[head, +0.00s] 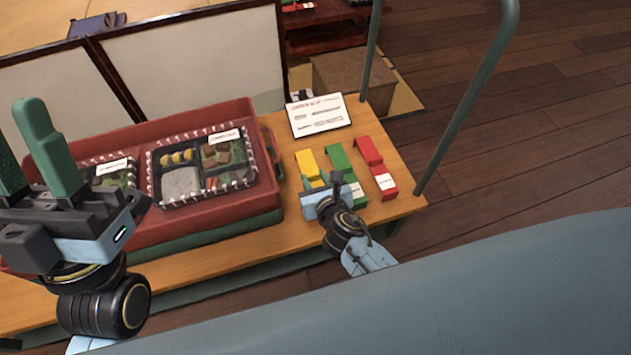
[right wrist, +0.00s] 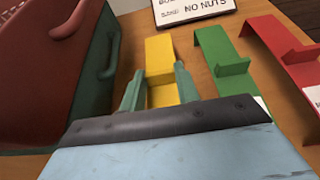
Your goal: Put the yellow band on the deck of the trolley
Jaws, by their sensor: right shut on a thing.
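The yellow band (head: 307,163) is a bent strip at the left of a row of coloured bands; it also shows in the right wrist view (right wrist: 160,55). My right gripper (head: 322,185) is shut on it, with a finger on each side in the right wrist view (right wrist: 157,85). The wooden deck (head: 405,190) of what looks like the trolley, with green posts, lies under the bands. I cannot tell whether the yellow band touches the deck. My left gripper (head: 20,130) is at the far left, fingers pointing up and apart, empty.
A green band (head: 340,160) and a red band (head: 369,150) lie close to the right of the yellow one. A red crate (head: 268,205) with lunch boxes stands to the left. A white sign (head: 318,115) is behind. Green posts (head: 467,100) rise at the deck's right end.

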